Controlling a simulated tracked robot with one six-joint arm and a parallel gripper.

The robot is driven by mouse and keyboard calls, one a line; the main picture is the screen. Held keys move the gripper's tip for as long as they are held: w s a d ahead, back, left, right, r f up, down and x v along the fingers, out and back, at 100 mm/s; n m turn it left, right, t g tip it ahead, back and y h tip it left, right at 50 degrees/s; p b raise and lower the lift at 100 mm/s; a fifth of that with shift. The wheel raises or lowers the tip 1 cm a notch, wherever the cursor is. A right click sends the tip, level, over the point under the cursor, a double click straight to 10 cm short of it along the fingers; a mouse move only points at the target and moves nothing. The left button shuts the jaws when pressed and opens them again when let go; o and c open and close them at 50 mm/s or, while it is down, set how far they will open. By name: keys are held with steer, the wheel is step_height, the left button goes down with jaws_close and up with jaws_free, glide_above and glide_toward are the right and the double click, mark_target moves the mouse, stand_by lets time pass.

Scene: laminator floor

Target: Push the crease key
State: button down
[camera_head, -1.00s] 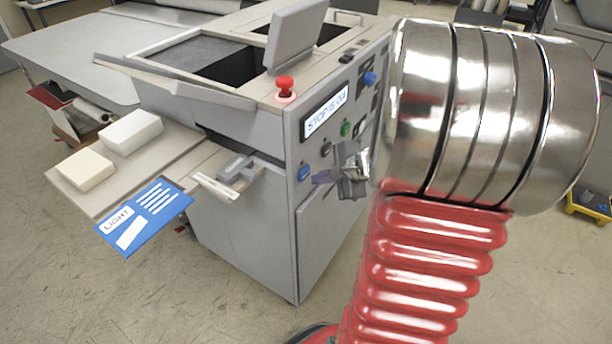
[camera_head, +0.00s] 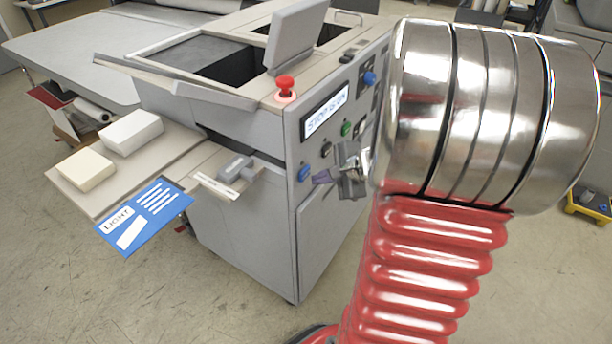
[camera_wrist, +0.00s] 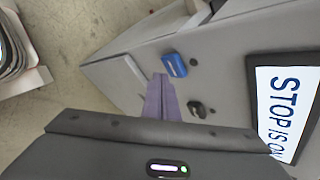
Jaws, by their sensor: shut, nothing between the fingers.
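The grey laminator (camera_head: 250,215) has a panel of keys and knobs on its right-hand face. No key label is legible, so I cannot tell which is the crease key. A blue key (camera_head: 304,173) sits lowest, then a black one (camera_head: 326,150) and a green one (camera_head: 347,128). My gripper (camera_head: 316,179) is shut and empty, its purple fingers just right of the blue key. In the wrist view, the finger tips (camera_wrist: 160,78) are close beside the blue key (camera_wrist: 174,65); contact is unclear. The black key (camera_wrist: 196,108) is farther right. The display (camera_wrist: 288,105) reads STOP IS ON.
A red mushroom button (camera_head: 285,86) stands on the laminator's top corner. Another blue knob (camera_head: 369,78) is higher on the panel. A blue LIGHT card (camera_head: 145,215) and two pale blocks are at the left side tray. Floor in front is clear.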

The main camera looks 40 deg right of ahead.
steer(key=shift+w, duration=0.2)
stand_by(0.5)
steer(key=shift+w+a, duration=0.15)
steer(key=shift+w, duration=0.15)
steer(key=shift+w+a, duration=0.1)
steer(key=shift+w, duration=0.15)
stand_by(0.8)
steer(key=shift+s+d, duration=0.25)
steer(key=shift+s, duration=0.45)
steer(key=s, duration=0.2)
steer(key=s+d, duration=0.2)
steer(key=s, duration=0.1)
steer(key=shift+s, duration=0.3)
stand_by(0.4)
